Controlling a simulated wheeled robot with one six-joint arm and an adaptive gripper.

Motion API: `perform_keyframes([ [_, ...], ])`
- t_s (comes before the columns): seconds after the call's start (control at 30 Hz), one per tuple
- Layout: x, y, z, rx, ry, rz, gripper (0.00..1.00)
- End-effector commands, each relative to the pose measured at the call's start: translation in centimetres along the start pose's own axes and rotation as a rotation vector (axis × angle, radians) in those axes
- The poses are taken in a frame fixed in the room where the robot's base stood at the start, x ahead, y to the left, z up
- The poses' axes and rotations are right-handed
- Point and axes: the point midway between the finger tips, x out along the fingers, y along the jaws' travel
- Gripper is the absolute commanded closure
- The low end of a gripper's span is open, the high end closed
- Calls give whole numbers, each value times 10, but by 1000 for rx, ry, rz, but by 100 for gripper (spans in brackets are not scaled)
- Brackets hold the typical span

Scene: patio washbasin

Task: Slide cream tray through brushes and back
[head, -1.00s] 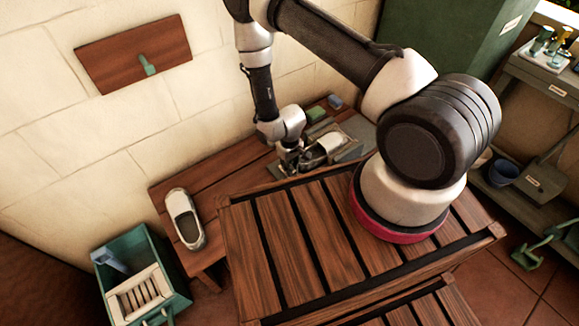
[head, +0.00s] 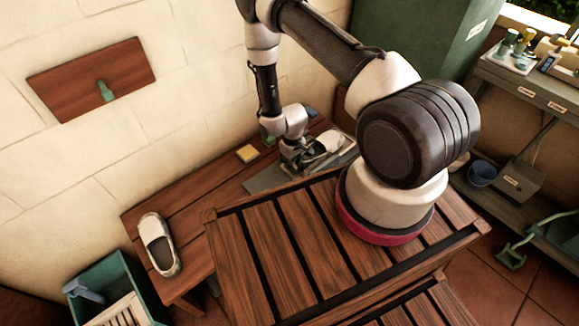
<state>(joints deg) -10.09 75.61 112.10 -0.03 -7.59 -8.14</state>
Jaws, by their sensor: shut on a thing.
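My gripper (head: 289,163) is low over a grey base plate (head: 262,181) on the wooden bench, shut at the left end of the cream tray. The tray is small in the picture and mostly hidden by my gripper. A pale shoe (head: 327,142) lies just right of the gripper, over the plate's right part; I cannot tell its exact contact with the tray. A yellow block (head: 248,153), perhaps a brush, sits by the plate's back-left edge. A bluish block (head: 311,113) shows at the back. My wrist hides the middle part between them.
A second pale shoe (head: 158,245) lies on the bench's left end. A green crate (head: 112,277) stands below it at left. A slatted wooden table (head: 285,235) fills the front. A grey shelf (head: 540,95) stands at right, a green cabinet (head: 425,40) behind.

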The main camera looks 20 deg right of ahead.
Motion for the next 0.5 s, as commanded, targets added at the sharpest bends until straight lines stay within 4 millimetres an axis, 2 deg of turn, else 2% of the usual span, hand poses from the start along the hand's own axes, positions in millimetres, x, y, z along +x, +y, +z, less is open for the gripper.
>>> perform_keyframes([
  [0.2,-1,4,-2,8,6,1,100],
  [0.23,-1,4,-2,9,6,1,83],
  [0.27,-1,4,-2,9,6,1,77],
  [0.5,-1,3,-2,7,5,1,75],
])
